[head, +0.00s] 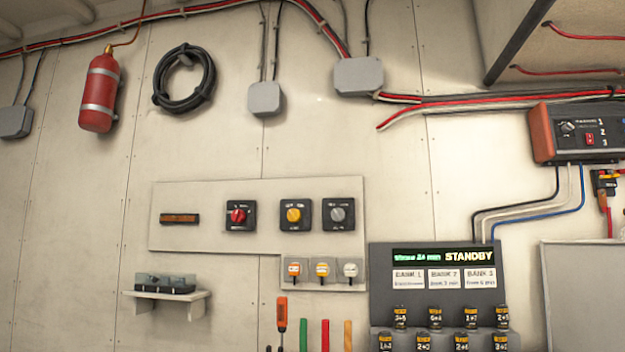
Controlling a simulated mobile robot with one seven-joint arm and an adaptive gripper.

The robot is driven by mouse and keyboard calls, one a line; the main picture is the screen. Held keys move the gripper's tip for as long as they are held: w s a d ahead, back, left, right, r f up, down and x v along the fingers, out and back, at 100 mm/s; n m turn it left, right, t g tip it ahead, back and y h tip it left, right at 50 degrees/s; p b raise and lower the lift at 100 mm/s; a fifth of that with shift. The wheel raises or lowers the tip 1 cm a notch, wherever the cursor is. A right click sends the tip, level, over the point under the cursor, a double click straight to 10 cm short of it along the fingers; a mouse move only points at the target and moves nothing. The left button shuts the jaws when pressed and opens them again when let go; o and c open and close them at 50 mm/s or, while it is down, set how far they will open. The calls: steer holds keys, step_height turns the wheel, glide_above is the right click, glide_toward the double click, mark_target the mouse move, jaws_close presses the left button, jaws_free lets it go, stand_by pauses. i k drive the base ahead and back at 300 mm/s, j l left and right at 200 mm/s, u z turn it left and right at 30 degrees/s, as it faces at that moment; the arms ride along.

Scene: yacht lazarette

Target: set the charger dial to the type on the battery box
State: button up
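An orange-and-black box that looks like the charger (580,132) is mounted on the wall at the right. A small round dial (567,127) is on its face, left of a red switch (590,139) and a column of numerals. The dial's setting is too small to read. A light grey panel or box (588,290) is at the lower right, cut by the frame edge. I cannot tell whether it is the battery box, and no battery type label is legible. My gripper is not in view.
A grey unit (380,256) has a "STANDBY" display and several labelled plugs below. A wall panel holds red (238,216), yellow (294,215) and grey (342,214) rotary switches. Cables hang under the charger. An overhead locker (560,40) juts out above it.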

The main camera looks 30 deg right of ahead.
mark_target(568, 127)
steer(key=z, duration=2.45)
steer(key=i+l+u, duration=0.1)
steer(key=l, duration=0.2)
steer(key=i+l+u, duration=0.1)
steer(key=i+l, duration=0.3)
steer(key=l, duration=0.25)
steer(key=i+l+u, duration=0.15)
steer(key=l, duration=0.15)
